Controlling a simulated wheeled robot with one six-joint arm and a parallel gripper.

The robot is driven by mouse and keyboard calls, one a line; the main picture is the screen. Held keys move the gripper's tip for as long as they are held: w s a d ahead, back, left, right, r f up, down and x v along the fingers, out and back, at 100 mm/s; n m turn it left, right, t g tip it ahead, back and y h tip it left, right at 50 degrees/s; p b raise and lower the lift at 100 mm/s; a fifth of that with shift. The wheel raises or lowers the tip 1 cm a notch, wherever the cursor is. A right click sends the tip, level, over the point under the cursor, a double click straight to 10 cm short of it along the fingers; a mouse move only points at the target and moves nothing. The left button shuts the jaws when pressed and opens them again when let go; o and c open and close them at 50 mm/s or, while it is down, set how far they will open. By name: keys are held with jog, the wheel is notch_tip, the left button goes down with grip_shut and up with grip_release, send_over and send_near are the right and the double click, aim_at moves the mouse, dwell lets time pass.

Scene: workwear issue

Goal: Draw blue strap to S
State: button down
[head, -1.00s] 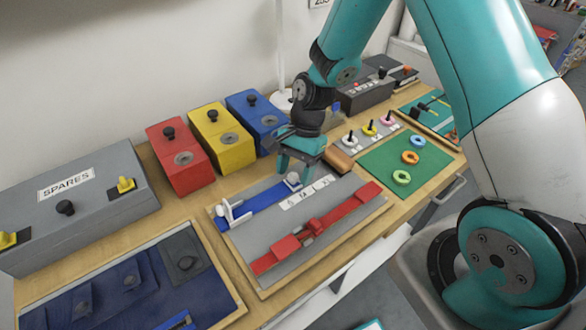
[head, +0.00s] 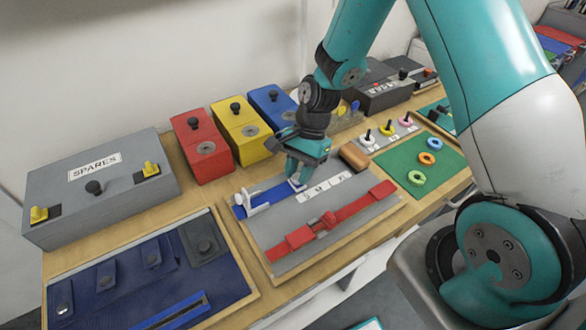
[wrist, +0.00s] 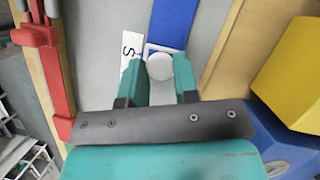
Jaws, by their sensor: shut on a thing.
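The blue strap (head: 276,190) lies on a grey board, running from a white upright bracket (head: 259,201) at the left toward my gripper (head: 297,179). It also shows in the wrist view (wrist: 173,22). My gripper is shut on the round white knob (wrist: 160,67) at the strap's end, with a finger on each side. The white label strip (head: 325,187) lies beside the strap. Its S mark (wrist: 128,50) is next to the knob, slightly farther up the wrist view. The gripper hides the other marks there.
A red strap (head: 353,208) with a buckle lies along the board's front. Red (head: 203,150), yellow (head: 237,130) and blue boxes (head: 270,107) stand behind. A brown block (head: 354,157) is close right of my gripper. A grey SPARES box (head: 100,190) stands left.

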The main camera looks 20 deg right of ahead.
jog(key=c, duration=0.9)
grip_release()
jog(key=shift+a, duration=0.15)
jog(key=shift+o, duration=0.2)
jog(key=shift+r, duration=0.1)
jog(key=shift+w+d+r, duration=0.15)
jog(key=shift+d+r, duration=0.05)
jog(key=shift+r, duration=0.15)
jog(key=v, duration=1.6)
jog(key=shift+d+r+b, duration=0.15)
jog(key=shift+r+b, duration=0.05)
jog(key=shift+b, duration=0.15)
jog(key=s+a+r+n, duration=0.2)
jog(key=s+a+n, duration=0.2)
jog(key=s+n, duration=0.2)
jog(key=s+a+r+n+t, duration=0.1)
jog(key=s+a+r+n, duration=0.2)
jog(key=s+n, duration=0.4)
jog(key=s+a+r+n+t, duration=0.1)
jog(key=s+a+r+n, duration=0.1)
jog(key=s+a+n, duration=0.3)
jog(key=s+n, duration=0.1)
jog(key=s, duration=0.2)
jog(key=shift+r, duration=0.3)
